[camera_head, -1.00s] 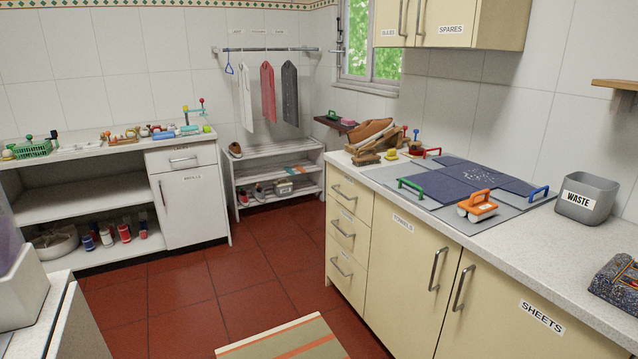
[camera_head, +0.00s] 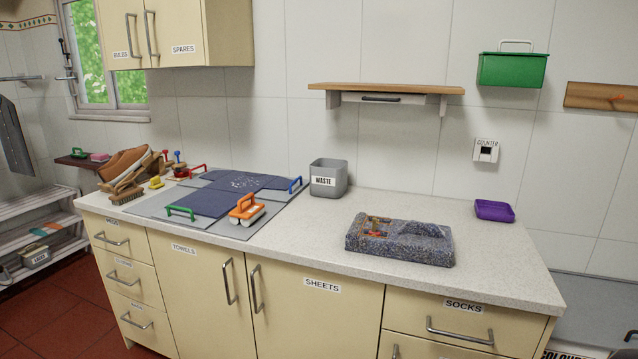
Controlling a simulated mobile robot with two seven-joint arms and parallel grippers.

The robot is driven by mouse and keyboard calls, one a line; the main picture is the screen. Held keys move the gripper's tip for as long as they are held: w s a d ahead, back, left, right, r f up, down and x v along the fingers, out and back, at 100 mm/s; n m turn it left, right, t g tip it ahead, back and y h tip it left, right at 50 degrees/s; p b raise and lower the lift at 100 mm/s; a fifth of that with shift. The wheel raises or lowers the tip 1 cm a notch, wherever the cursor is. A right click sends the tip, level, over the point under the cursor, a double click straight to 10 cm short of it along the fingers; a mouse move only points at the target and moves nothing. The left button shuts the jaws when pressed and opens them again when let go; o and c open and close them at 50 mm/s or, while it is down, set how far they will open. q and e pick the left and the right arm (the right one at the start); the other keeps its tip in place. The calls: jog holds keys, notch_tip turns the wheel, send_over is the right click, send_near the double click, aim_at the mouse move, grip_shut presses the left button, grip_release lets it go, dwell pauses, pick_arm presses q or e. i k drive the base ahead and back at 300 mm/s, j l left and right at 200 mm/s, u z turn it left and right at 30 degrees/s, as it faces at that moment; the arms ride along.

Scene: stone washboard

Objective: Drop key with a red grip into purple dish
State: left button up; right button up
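The purple dish (camera_head: 494,210) is a shallow rectangular tray on the right part of the worktop, near the wall. It looks empty. I cannot pick out a key with a red grip for certain. The speckled grey stone washboard (camera_head: 424,252) lies on the worktop, left of and nearer than the dish. Small orange and red pieces show in its recess, too small to identify. Neither gripper is in view.
A grey waste bin (camera_head: 327,180) stands at the back. A blue cloth with an orange-handled tool (camera_head: 245,209) lies to the left. A wooden shelf (camera_head: 385,89) and green box (camera_head: 513,70) are above. The worktop (camera_head: 400,202) is clear between the bin and dish.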

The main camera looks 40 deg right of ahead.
aim_at(373, 233)
jog(key=k+j+z, duration=0.15)
jog(key=z, duration=1.4)
